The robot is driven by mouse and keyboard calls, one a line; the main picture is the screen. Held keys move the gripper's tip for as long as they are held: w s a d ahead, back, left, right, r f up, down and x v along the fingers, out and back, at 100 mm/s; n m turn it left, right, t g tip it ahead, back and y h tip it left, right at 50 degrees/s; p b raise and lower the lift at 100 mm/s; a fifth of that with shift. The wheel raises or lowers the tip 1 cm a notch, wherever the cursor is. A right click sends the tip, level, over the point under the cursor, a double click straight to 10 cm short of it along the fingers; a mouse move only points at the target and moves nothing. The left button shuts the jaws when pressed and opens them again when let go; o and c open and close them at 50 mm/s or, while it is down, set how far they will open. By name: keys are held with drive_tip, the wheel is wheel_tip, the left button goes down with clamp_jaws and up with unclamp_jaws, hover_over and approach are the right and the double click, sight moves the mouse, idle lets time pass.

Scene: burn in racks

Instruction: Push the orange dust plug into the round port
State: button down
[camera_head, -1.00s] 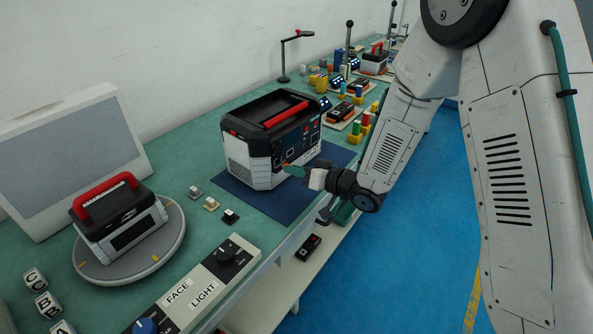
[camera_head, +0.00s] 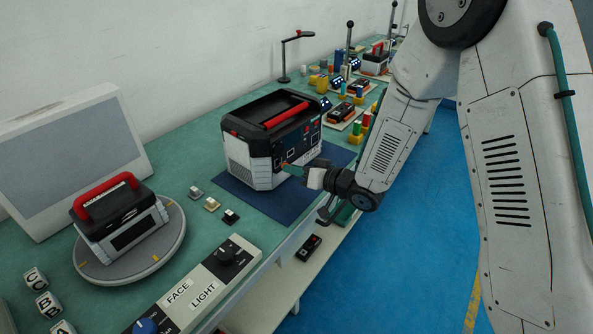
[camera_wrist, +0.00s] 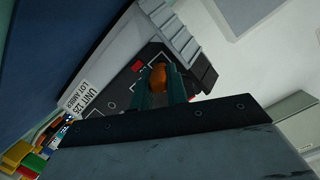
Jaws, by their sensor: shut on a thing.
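My gripper (camera_head: 296,170) is at the near face of a black and white unit (camera_head: 255,165) with a red handle. It is shut on the orange dust plug (camera_wrist: 158,78), which sits between the two green fingers in the wrist view. The plug shows as a small orange spot at the fingertips in the head view (camera_head: 285,166). It is close to the unit's dark panel (camera_wrist: 130,90); I cannot tell whether it touches. The round port cannot be made out, and the plug and fingers cover part of the panel.
The unit stands on a dark blue mat (camera_head: 258,203) on the green bench. A smaller unit (camera_head: 120,220) rests on a round turntable at the left. A control box (camera_head: 195,290) lies along the front edge. Several coloured parts (camera_head: 350,95) stand further back.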

drive_tip(key=shift+x, duration=0.9)
drive_tip(key=c, duration=1.3)
unclamp_jaws()
drive_tip(key=shift+w+r, duration=0.1)
drive_tip(key=shift+r, duration=0.05)
drive_tip(key=shift+d, duration=0.1)
